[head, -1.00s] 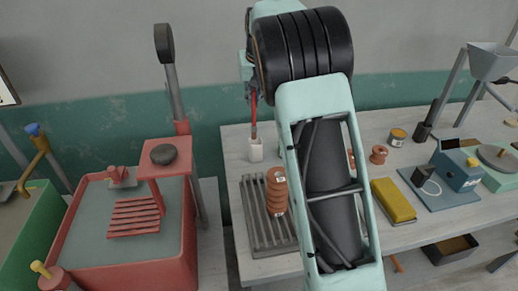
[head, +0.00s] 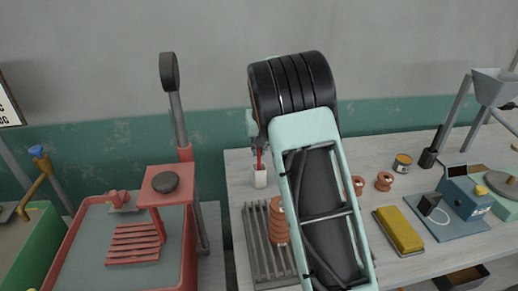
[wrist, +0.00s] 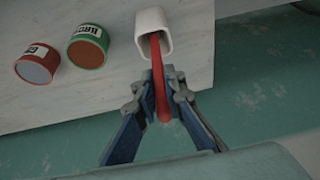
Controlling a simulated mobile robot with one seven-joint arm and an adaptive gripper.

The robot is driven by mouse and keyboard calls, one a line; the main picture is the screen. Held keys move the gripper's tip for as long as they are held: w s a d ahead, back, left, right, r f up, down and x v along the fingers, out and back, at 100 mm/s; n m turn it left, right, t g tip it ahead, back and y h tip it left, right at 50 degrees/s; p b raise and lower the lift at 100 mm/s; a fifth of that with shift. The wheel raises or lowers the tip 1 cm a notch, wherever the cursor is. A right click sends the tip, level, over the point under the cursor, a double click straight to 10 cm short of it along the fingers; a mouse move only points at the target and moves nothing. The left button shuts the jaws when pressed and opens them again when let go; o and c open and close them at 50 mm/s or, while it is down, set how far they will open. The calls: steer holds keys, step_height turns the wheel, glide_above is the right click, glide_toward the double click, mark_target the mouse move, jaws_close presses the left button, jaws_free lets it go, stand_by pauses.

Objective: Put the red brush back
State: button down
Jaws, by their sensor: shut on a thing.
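My gripper (wrist: 160,78) is shut on the red brush (wrist: 163,108), seen in the wrist view. The brush's far end runs into the mouth of the white cup (wrist: 152,22); how deep it reaches is hidden. In the head view, the brush (head: 259,157) stands roughly upright above the cup (head: 260,179), which stands near the back left of the table. Its lower end meets the cup's opening. My gripper (head: 258,146) is small there and partly hidden by my arm.
Two labelled tins, one red (wrist: 37,65) and one green (wrist: 87,47), stand near the cup in the wrist view. In the head view, a slatted rack (head: 262,250) and a stack of brown rings (head: 278,222) lie in front of the cup. A yellow block (head: 400,230) lies to the right.

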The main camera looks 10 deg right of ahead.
steer(key=c, duration=2.5)
jaws_free()
steer(key=shift+f, duration=0.15)
steer(key=o, duration=0.5)
steer(key=b+v, duration=0.1)
steer(key=v, duration=1.1)
steer(key=shift+s, duration=0.1)
